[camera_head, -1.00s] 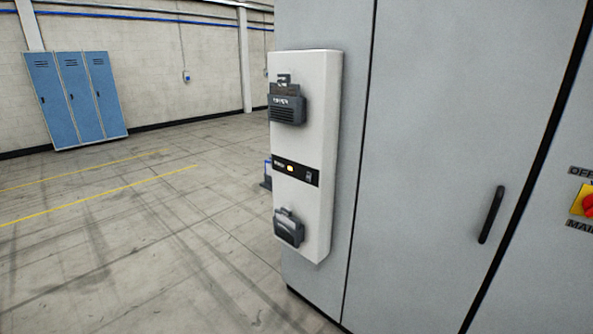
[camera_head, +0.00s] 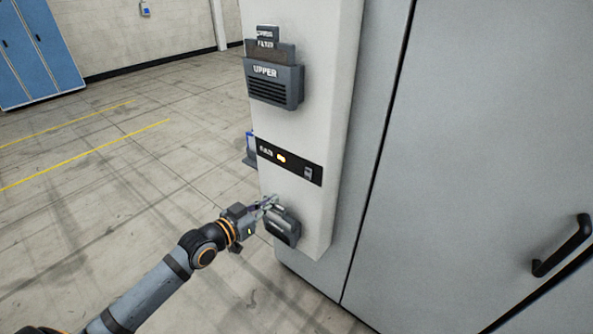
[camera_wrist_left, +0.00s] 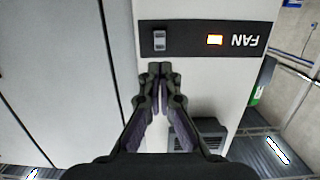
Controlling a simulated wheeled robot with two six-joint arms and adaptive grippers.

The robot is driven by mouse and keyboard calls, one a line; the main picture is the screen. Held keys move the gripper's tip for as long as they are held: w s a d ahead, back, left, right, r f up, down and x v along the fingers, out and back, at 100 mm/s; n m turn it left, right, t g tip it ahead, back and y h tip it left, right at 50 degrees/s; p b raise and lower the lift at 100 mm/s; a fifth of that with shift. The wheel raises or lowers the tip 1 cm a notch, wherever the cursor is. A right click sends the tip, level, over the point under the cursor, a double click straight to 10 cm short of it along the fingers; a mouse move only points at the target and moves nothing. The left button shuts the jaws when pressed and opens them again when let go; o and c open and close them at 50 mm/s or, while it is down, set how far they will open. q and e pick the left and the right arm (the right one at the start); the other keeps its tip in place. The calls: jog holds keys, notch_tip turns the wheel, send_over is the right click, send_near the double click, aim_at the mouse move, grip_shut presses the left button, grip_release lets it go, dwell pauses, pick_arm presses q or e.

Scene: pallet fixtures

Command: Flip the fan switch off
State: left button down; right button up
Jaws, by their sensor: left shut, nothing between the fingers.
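The fan switch (camera_head: 308,173) is a small grey rocker at the right end of a black strip on the white side unit; it also shows in the left wrist view (camera_wrist_left: 159,40). A lit orange lamp (camera_head: 281,157) sits on the same strip, beside the FAN lettering in the left wrist view (camera_wrist_left: 214,40). My left gripper (camera_head: 274,203) is shut and empty, in front of the unit below the strip. In the left wrist view its fingertips (camera_wrist_left: 158,68) point at the switch, a little short of it in the picture. The right gripper is out of view.
A grey vent housing marked UPPER (camera_head: 274,84) is above the strip. A lower housing (camera_head: 283,229) sits just beside my left gripper. The grey cabinet (camera_head: 480,120) with a black handle (camera_head: 562,246) is to the right. Open floor lies left.

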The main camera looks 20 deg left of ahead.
pick_arm(q)
jog(key=b, duration=0.2)
send_near(308, 178)
jog(key=p+x, duration=0.1)
jog(key=x, duration=0.2)
jog(key=p+x, duration=0.1)
jog(key=x, duration=0.2)
jog(key=shift+a+r, duration=0.1)
jog(key=shift+r, duration=0.1)
jog(key=shift+w+f, duration=0.15)
jog(key=shift+w, duration=0.3)
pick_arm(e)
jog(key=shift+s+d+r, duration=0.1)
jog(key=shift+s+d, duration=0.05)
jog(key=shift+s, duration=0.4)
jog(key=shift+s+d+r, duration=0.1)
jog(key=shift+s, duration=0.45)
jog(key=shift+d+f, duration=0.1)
